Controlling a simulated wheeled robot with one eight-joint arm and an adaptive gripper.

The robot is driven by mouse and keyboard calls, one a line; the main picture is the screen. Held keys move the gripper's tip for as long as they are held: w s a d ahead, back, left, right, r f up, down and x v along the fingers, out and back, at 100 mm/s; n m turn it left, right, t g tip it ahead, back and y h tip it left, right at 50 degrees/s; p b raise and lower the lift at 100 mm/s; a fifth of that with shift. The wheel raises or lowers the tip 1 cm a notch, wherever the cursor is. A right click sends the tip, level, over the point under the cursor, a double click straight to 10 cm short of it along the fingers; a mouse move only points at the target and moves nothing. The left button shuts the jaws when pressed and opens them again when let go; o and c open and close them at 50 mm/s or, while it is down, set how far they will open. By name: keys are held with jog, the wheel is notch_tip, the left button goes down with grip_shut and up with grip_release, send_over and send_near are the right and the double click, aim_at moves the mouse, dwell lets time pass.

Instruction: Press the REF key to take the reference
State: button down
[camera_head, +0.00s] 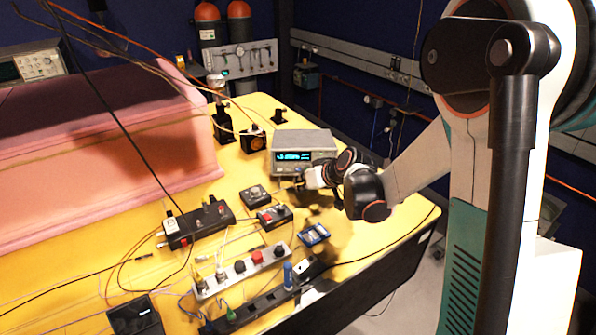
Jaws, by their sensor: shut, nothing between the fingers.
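A grey bench instrument (300,142) with a lit cyan display (293,156) stands at the back right of the yellow table. Its lower front panel is partly covered by my wrist and gripper. Key labels are too small to read, so I cannot tell which key is REF. My gripper (299,184) is at the lower right of the instrument's front, close to the panel. It is shut and holds nothing. I cannot tell whether its tips touch the panel.
Small black boxes with knobs (273,217), a blue module (314,235) and a grey power strip (241,271) lie in front. A pink foam block (100,150) fills the left. Loose cables cross the yellow table (385,240). Red-topped cylinders (208,25) stand behind.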

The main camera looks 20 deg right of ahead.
jog(key=shift+w+d+f+b, duration=0.1)
jog(key=shift+w+d+f, duration=0.05)
jog(key=shift+w, duration=0.5)
jog(key=shift+w+d+f+b, duration=0.1)
jog(key=shift+w+d, duration=0.1)
jog(key=shift+w, duration=0.5)
jog(key=shift+w+d+f+b, duration=0.1)
jog(key=shift+w+d+f, duration=0.05)
jog(key=shift+w, duration=0.5)
jog(key=shift+w, duration=0.15)
jog(key=shift+w+d+f, duration=0.1)
jog(key=shift+w, duration=0.15)
jog(key=shift+w, duration=0.25)
dwell(0.5)
dwell(0.4)
jog(key=shift+s, duration=0.7)
jog(key=shift+s+a+r, duration=0.2)
jog(key=shift+s+a, duration=0.05)
jog(key=shift+s, duration=0.55)
jog(key=shift+s+a+r, duration=0.2)
jog(key=shift+s, duration=0.6)
jog(key=shift+s+a+r, duration=0.2)
jog(key=shift+s+a, duration=0.05)
jog(key=shift+s, duration=0.55)
